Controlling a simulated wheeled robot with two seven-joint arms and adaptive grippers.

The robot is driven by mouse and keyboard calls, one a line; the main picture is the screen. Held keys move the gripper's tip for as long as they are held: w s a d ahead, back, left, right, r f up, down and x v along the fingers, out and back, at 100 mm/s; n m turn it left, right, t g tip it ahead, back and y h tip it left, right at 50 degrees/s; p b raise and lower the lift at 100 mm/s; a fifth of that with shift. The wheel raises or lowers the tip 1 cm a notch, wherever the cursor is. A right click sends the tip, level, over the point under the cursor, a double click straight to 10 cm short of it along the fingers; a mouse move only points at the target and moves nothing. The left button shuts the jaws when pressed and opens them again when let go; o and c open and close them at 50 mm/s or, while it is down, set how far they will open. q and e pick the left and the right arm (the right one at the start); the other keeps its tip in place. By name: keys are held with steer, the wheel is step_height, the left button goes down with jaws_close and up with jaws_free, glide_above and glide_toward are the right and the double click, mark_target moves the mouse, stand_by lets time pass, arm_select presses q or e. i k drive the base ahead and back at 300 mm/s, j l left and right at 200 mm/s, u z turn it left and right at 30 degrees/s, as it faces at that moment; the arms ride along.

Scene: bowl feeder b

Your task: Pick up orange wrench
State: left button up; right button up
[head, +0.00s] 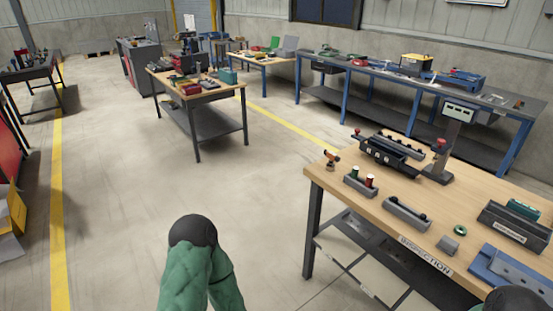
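I cannot make out an orange wrench for sure. A small orange and dark item (331,159) stands at the far left corner of the near workbench (375,218); its shape is too small to tell. One of my arms, in a green sleeve with a dark round joint, shows at the bottom middle, over the floor. A dark rounded part, possibly of my other arm, shows at the bottom right corner. Neither gripper can be seen.
Another wooden workbench (160,84) stands farther back. Open floor lies left of the near bench.

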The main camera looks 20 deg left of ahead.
mark_target(330, 167)
steer(key=u, duration=0.15)
steer(key=z, duration=2.25)
steer(key=u, duration=2.25)
steer(key=i+j+u, duration=0.1)
steer(key=i+j, duration=0.2)
steer(key=i, duration=0.2)
steer(key=i+j+u, duration=0.1)
steer(key=i+j, duration=0.15)
steer(key=i, duration=0.25)
